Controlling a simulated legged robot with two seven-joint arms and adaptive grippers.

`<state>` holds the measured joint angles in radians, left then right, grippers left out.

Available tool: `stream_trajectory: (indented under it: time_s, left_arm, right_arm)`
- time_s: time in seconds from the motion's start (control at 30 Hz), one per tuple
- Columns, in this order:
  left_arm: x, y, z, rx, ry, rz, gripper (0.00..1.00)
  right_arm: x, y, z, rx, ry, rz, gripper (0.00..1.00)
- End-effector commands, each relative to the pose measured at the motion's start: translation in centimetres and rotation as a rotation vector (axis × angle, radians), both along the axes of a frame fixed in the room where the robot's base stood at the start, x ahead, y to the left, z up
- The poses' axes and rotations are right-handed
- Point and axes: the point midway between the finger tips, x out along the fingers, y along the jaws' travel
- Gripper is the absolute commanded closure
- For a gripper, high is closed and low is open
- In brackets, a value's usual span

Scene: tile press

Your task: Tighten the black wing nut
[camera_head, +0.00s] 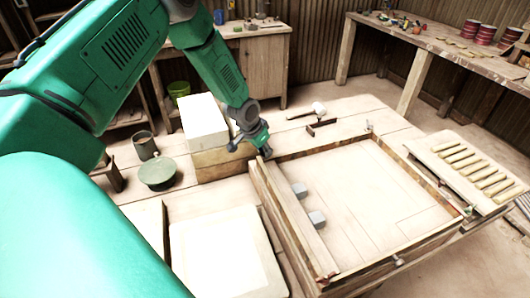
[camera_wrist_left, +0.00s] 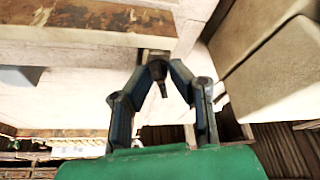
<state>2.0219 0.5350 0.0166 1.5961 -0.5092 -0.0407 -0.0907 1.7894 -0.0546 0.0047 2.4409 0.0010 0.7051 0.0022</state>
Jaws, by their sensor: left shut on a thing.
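My left gripper (camera_head: 262,143) reaches down to the back left corner of the wooden press frame (camera_head: 290,208). The left wrist view shows its two blue-black fingers (camera_wrist_left: 160,68) closed in on a small dark piece, which I take for the black wing nut (camera_wrist_left: 158,74). The fingertips hide part of it, and a wooden beam (camera_wrist_left: 80,30) of the frame lies right beside it. In the head view the gripper hides this nut. Other small clamp fittings sit at the frame's other corners, such as one at the back right (camera_head: 369,127). My right gripper is not in view.
Two grey blocks (camera_head: 317,218) lie inside the frame. A pale block (camera_head: 203,122) stands close to the left of my gripper. A mallet (camera_head: 318,108) lies behind the frame. A rack of tile strips (camera_head: 470,165) is at the right. A green-lidded pot (camera_head: 157,172) and mug (camera_head: 145,145) stand left.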

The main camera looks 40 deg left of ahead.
Motion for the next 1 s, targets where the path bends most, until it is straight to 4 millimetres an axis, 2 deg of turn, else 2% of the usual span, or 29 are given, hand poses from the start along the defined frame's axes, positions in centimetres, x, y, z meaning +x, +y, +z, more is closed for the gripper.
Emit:
stream_trajectory:
  time_s: [0.2, 0.5, 1.0]
  left_arm:
    - [0.0, 0.4, -0.3, -0.002, 0.0, -0.175, 1.0]
    - [0.0, 0.5, -0.2, 0.001, 0.001, -0.346, 1.0]
    - [0.0, 0.6, -0.1, 0.002, 0.003, -0.42, 1.0]
  right_arm:
    - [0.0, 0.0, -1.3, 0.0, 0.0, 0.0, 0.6]
    - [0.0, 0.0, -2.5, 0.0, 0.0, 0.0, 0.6]
    - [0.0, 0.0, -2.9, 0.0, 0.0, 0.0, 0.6]
